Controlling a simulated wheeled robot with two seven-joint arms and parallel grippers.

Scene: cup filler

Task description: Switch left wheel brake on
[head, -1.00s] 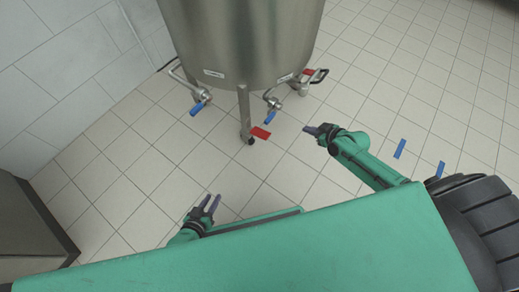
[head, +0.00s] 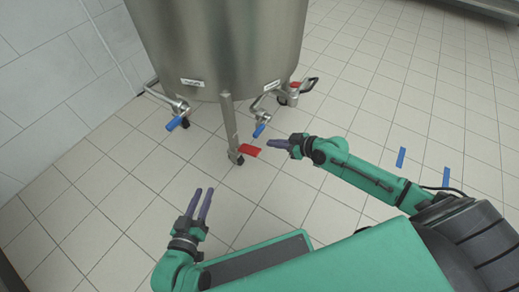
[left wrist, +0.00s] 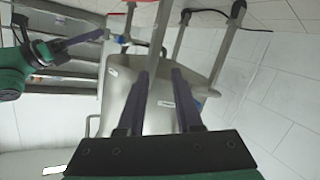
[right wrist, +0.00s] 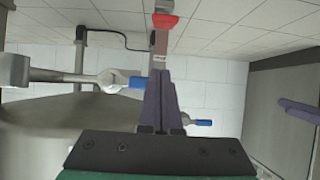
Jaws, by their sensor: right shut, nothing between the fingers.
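A steel tank (head: 218,45) stands on wheeled legs. A red brake pedal (head: 249,150) sticks out at the foot of its front leg (head: 229,125), beside the caster wheel (head: 237,159). The pedal also shows in the right wrist view (right wrist: 165,20), near the leg and above the fingertips in the picture. My left gripper (head: 199,190) is open and empty, lower left of the pedal.
Two valves with blue handles, one at left (head: 174,124) and one nearer the pedal (head: 259,130), hang from the tank close to the legs. Blue floor marks (head: 401,157) lie at right. A grey wall (head: 55,75) stands at left. The tiled floor is otherwise clear.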

